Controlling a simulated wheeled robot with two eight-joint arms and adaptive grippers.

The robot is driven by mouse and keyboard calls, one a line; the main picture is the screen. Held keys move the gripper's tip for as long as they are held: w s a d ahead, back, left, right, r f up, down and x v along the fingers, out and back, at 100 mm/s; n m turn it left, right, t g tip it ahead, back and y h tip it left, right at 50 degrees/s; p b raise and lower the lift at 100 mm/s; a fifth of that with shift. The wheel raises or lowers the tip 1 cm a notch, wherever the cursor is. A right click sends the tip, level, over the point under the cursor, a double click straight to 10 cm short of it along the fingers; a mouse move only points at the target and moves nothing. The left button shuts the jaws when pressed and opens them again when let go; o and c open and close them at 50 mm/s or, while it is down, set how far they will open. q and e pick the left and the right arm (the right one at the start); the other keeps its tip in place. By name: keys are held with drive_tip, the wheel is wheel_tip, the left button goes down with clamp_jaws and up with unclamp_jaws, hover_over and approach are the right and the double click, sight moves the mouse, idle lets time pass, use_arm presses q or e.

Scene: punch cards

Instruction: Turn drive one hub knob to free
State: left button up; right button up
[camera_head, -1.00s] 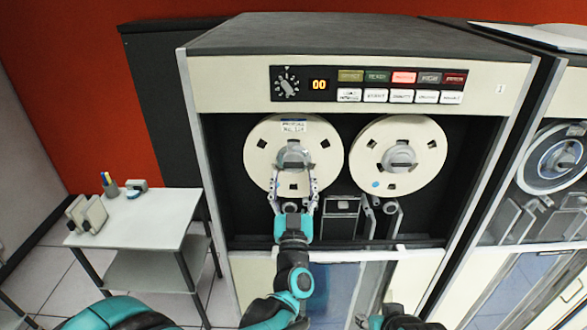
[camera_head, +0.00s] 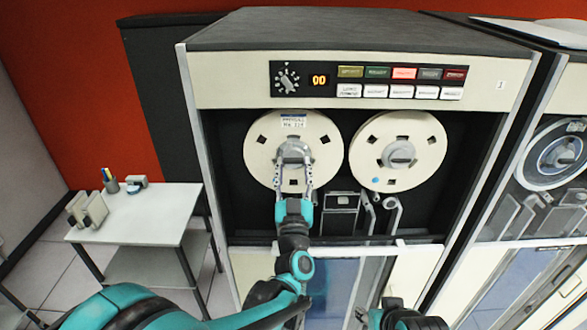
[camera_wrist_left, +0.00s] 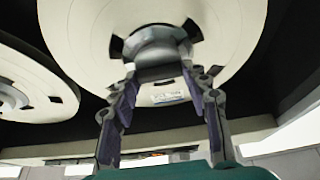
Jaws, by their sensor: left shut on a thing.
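The tape drive (camera_head: 350,101) has two cream reels. The left reel (camera_head: 268,138) carries a label at its top and has a grey hub knob (camera_head: 292,151) at its centre. My left gripper (camera_head: 293,163) reaches up from below, its fingers on either side of the knob's lower part. In the left wrist view, the knob (camera_wrist_left: 157,46) sits beyond the fingers (camera_wrist_left: 157,75), which are closed on its grip bar. The fingers partly hide the knob's lower part. My right gripper (camera_head: 372,318) shows only partly at the bottom edge; its fingers are unclear.
The right reel (camera_head: 425,150) stands beside the left one. A control panel (camera_head: 368,82) with a dial, a 00 display and several buttons is above. Tape guides (camera_head: 392,212) are below the reels. A white side table (camera_head: 140,215) with small items stands left.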

use_arm(q)
drive_tip(key=n+y, duration=0.1)
drive_tip(key=n, duration=0.2)
drive_tip(key=n+y+b, duration=0.1)
drive_tip(key=n+y, duration=0.1)
drive_tip(key=shift+d+n, duration=0.2)
drive_tip(key=shift+n, duration=0.2)
drive_tip(key=n+g+y, duration=0.1)
drive_tip(key=n, duration=0.2)
drive_tip(key=shift+r+n+y+b, duration=0.1)
drive_tip(key=shift+n+y+b, duration=0.25)
drive_tip(key=shift+n+y, duration=0.05)
drive_tip(key=n+g+y, duration=0.1)
drive_tip(key=n, duration=0.2)
drive_tip(key=shift+r+n, duration=0.1)
drive_tip(key=shift+n, duration=0.2)
drive_tip(key=n+g+y, duration=0.1)
drive_tip(key=n+g, duration=0.1)
drive_tip(key=n, duration=0.2)
drive_tip(key=shift+d+r+p, duration=0.1)
drive_tip(key=shift+p, duration=0.3)
drive_tip(key=n+g+p, duration=0.1)
drive_tip(key=n, duration=0.3)
drive_tip(key=shift+n+g, duration=0.4)
